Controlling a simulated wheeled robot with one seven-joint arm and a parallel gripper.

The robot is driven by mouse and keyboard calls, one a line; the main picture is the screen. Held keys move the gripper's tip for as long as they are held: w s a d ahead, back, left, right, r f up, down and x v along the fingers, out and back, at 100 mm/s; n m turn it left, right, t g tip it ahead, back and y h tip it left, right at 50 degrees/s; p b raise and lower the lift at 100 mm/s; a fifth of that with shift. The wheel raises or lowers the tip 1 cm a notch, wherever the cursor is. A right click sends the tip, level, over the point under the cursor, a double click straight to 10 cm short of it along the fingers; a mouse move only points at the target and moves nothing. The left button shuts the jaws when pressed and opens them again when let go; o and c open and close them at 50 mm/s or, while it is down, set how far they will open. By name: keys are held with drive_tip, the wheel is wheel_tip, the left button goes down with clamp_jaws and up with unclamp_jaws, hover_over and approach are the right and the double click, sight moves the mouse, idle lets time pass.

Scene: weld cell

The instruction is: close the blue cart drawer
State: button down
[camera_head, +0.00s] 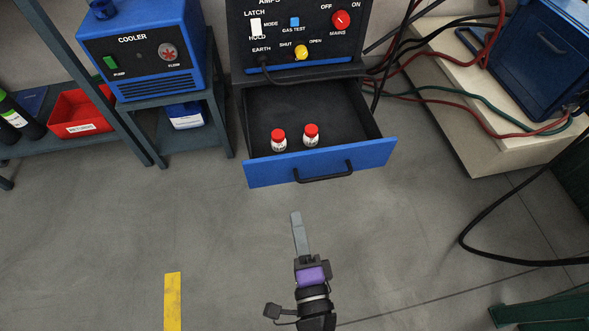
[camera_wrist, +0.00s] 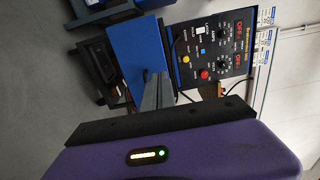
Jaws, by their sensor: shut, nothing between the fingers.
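The blue cart drawer (camera_head: 255,173) is pulled far out below the welder's control panel in the head view. Its blue front has a black handle (camera_head: 323,174). Two small white bottles with red caps, a left one (camera_head: 279,141) and a right one (camera_head: 310,136), stand inside on the dark drawer floor. My gripper (camera_head: 296,214) is shut and empty, in front of the drawer front and apart from it in the picture. In the wrist view my shut fingers (camera_wrist: 157,88) overlap the blue drawer front (camera_wrist: 140,52); I cannot tell the gap there.
The welder panel (camera_head: 310,35) is above the drawer. A blue cooler (camera_head: 150,50) stands on a stand at left, beside a shelf with a red bin (camera_head: 78,113). Cables and a pale bench (camera_head: 480,130) are at right. The floor (camera_head: 220,235) before the drawer is clear.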

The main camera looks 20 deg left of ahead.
sight(284, 161)
drive_tip(key=x, duration=1.3)
drive_tip(key=shift+w+a, duration=0.1)
drive_tip(key=shift+a, duration=0.05)
